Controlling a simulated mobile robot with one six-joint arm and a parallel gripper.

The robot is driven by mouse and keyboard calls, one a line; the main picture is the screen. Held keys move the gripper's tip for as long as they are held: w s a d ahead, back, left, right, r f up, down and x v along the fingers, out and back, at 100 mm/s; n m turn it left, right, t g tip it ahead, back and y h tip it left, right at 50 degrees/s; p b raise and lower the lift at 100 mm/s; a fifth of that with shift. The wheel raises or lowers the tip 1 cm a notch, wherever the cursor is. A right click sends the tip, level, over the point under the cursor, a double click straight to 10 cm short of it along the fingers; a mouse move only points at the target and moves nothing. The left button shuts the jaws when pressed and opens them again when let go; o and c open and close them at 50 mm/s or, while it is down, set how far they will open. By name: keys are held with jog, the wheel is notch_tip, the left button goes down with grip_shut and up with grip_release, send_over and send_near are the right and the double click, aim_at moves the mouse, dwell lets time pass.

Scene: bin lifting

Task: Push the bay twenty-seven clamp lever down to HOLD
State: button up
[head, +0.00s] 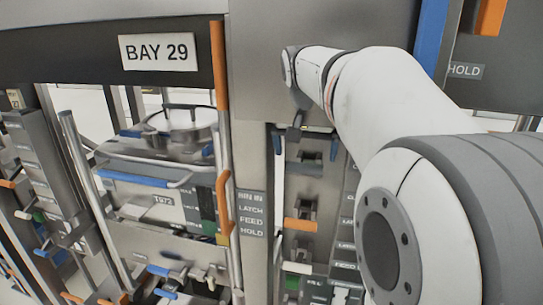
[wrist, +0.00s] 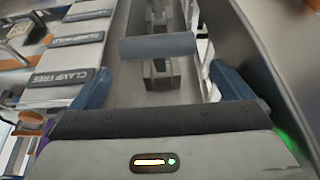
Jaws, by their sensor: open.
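In the wrist view, a lever with a grey cylindrical handle (wrist: 157,46) lies across a slotted grey panel. My gripper (wrist: 160,75) is open, with one blue finger on each side below the handle; nothing is held between them. Whether a finger touches the handle is not clear. A plate reading CLAMP FREE (wrist: 50,78) is left of the lever, and a plate that seems to read CLAMP HOLD (wrist: 77,40) is above it. No bay number shows beside this lever. In the head view, my arm covers the right side and my fingers cannot be made out clearly.
A BAY 29 sign (head: 158,52) hangs at upper left in the head view, above a rack with a metal bin (head: 180,130). Upright posts stand close together.

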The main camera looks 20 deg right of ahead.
aim_at(306, 170)
jog(key=shift+d+f, duration=0.1)
jog(key=shift+f, duration=0.3)
jog(key=p+x, duration=0.1)
jog(key=x, duration=0.5)
jog(key=shift+w+d+f, duration=0.1)
jog(key=shift+w+f, duration=0.1)
jog(key=shift+f, duration=0.15)
jog(key=shift+c, duration=0.3)
jog(key=shift+s, duration=0.1)
grip_shut()
